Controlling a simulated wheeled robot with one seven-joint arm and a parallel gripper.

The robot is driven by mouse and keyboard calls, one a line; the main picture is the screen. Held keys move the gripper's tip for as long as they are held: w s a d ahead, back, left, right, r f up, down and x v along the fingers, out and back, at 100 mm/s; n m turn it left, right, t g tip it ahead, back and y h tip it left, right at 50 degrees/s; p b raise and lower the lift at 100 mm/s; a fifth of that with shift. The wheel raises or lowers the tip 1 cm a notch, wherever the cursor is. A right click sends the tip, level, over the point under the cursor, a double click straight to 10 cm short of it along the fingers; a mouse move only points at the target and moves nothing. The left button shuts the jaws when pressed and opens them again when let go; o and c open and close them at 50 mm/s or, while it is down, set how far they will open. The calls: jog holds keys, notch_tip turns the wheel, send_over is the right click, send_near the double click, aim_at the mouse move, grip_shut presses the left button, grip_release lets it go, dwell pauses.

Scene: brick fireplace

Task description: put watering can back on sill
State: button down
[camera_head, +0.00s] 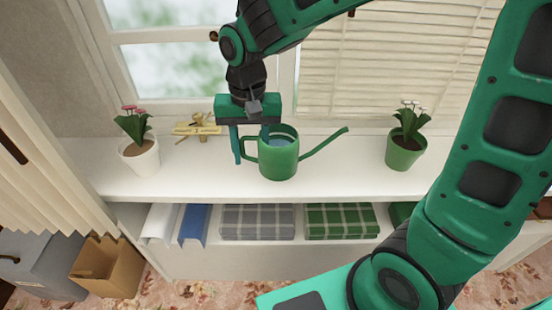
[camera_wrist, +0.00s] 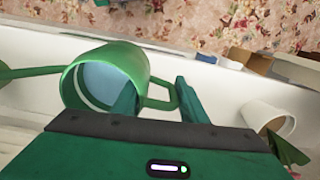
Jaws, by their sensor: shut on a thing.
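The green watering can (camera_head: 280,160) is upright at the white sill (camera_head: 335,178), near its middle, with its spout to the right and its handle to the left. I cannot tell whether its base touches the sill. My gripper (camera_head: 253,150) comes down from above and is shut on the can at its handle side. In the wrist view, one finger of my gripper (camera_wrist: 160,95) reaches inside the mouth of the watering can (camera_wrist: 140,62), and the other is outside, beside the handle. The bluish inside of the can shows; the tip of the inner finger is partly hidden.
A white pot with pink flowers (camera_head: 142,160) stands at the sill's left and a green pot with white flowers (camera_head: 403,153) at its right. A small gold-coloured object (camera_head: 196,129) is left of my gripper. Folded plaid cloths (camera_head: 258,221) lie on the shelf below.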

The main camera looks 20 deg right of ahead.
jog(key=w+d+f, duration=0.1)
jog(key=w+d, duration=0.1)
jog(key=w+d+f, duration=0.4)
jog(key=shift+d+f, duration=0.15)
jog(key=shift+d, duration=0.25)
jog(key=shift+f, duration=2.05)
jog(key=c, duration=1.1)
grip_release()
jog(key=shift+f, duration=0.1)
